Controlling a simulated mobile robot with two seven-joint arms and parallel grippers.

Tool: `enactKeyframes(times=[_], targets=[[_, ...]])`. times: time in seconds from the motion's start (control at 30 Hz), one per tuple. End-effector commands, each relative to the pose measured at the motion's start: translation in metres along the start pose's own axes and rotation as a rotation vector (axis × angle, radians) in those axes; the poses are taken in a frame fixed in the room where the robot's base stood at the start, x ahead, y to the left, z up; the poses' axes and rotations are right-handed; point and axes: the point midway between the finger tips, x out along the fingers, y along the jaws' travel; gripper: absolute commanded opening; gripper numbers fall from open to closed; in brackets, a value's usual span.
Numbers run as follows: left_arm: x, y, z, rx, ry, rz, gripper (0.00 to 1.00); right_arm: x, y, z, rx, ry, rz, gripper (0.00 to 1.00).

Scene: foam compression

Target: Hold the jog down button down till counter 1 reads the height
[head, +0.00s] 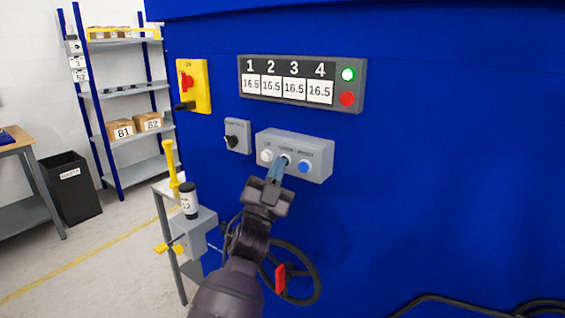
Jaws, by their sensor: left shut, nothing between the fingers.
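A grey button box (320,165) is fixed to the blue machine front, with a white button (266,156) at its left and a blue button (304,166) at its right. My left gripper (278,168) is shut and empty, its fingertips at the middle button, which they mostly hide. I cannot tell whether that button is pressed in. The counter panel (358,68) above has displays numbered 1 to 4. Counter 1 (251,86) reads 16.5, and the others also read 16.5. A green light (348,74) looks lit above a red one (347,99). My right gripper is out of view.
A yellow switch plate (200,72) and a small selector box (238,136) are left of the buttons. A handwheel (315,290) with a red grip is below, partly behind my arm. A grey valve unit (197,232) with yellow handles stands lower left.

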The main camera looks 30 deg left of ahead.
Motion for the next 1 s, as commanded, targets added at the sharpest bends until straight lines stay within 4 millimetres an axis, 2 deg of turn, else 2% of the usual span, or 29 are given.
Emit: enactKeyframes(times=[0.37, 1.0], targets=[[0.0, 0.0003, 0.0002, 0.0, -0.001, 0.0, 0.0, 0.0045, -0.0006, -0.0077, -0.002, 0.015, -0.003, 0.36], [0.0, 0.0003, 0.0002, 0.0, -0.001, 0.0, 0.0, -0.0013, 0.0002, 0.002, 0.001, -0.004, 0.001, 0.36]])
